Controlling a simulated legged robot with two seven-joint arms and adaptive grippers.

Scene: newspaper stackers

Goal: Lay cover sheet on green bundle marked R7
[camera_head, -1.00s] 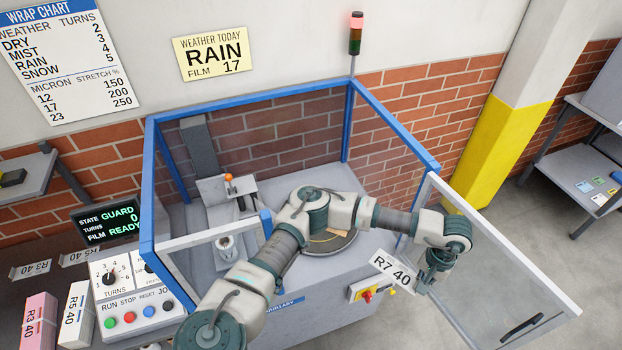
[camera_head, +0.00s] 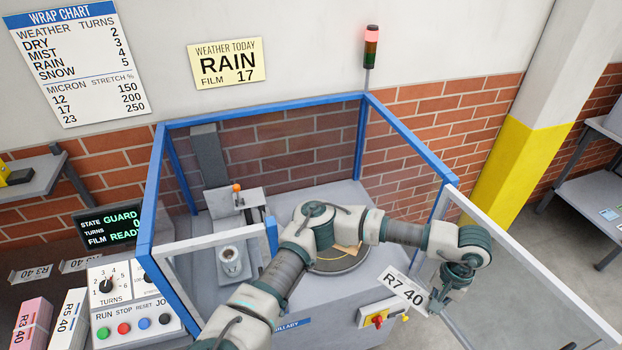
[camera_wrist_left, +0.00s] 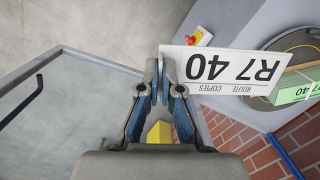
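The cover sheet (camera_head: 403,291), a white card printed R7 40, is pinched at its edge by my left gripper (camera_head: 455,287), in front of the wrapper by its open door. In the left wrist view the fingers (camera_wrist_left: 163,95) are closed on the end of the sheet (camera_wrist_left: 228,70). The green bundle (camera_wrist_left: 298,88) lies on the dark round turntable (camera_wrist_left: 312,42) at the right of that view, apart from the sheet. In the head view my left arm hides most of the bundle, and the turntable (camera_head: 338,267) shows partly. My right gripper is not in view.
A blue-framed guard (camera_head: 147,205) with clear panels surrounds the wrapper. Its door (camera_head: 560,290) stands open at right. A control panel (camera_head: 128,305), pink bundle (camera_head: 33,325) and white bundle (camera_head: 70,322) are at lower left. A signal tower (camera_head: 371,45) glows red.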

